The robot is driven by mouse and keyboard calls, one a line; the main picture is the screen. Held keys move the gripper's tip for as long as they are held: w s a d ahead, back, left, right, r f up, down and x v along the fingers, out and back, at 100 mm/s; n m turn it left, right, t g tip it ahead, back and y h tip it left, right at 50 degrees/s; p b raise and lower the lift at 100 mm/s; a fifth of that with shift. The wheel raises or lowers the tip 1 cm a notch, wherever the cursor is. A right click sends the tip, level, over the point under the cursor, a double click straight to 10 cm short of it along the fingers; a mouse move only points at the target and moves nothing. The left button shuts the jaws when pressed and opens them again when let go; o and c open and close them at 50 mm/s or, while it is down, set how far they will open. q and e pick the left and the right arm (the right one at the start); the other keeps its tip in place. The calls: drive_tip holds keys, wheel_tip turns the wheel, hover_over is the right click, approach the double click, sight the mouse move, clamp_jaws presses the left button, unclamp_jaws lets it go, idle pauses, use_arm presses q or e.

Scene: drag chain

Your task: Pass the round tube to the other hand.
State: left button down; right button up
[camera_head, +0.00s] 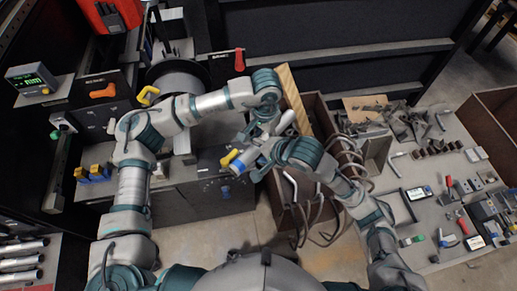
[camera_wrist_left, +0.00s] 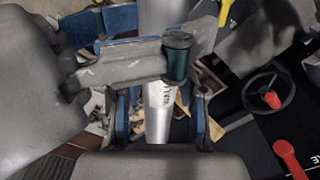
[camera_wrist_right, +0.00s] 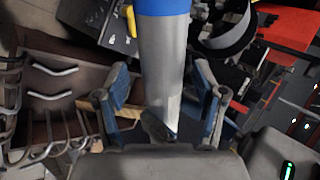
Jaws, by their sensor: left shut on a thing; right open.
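The round tube (camera_head: 286,121) is a smooth grey metal tube with a blue end, held up slanting between my two arms in the head view. My left gripper (camera_wrist_left: 160,105) is shut on the tube, and lettering shows on its grey side in the left wrist view. My right gripper (camera_wrist_right: 163,95) is open, with one blue-padded finger on each side of the tube (camera_wrist_right: 162,55) and gaps beside it. The blue end shows at the top of the right wrist view. In the head view, the right gripper (camera_head: 255,155) partly hides the tube's middle.
Behind the grippers is a brown bin (camera_head: 318,115) with a wooden strip and bent rods hanging at its side. A grey bench (camera_head: 405,165) with many small parts stands at the right. A dark machine cabinet (camera_head: 205,185) is at the left. Bare floor lies between.

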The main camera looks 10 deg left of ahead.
use_arm(q)
drive_tip(key=shift+r, duration=0.1)
use_arm(e)
clamp_jaws()
use_arm(q)
drive_tip(key=c, duration=0.6)
unclamp_jaws()
use_arm(e)
drive_tip(key=shift+r, duration=0.1)
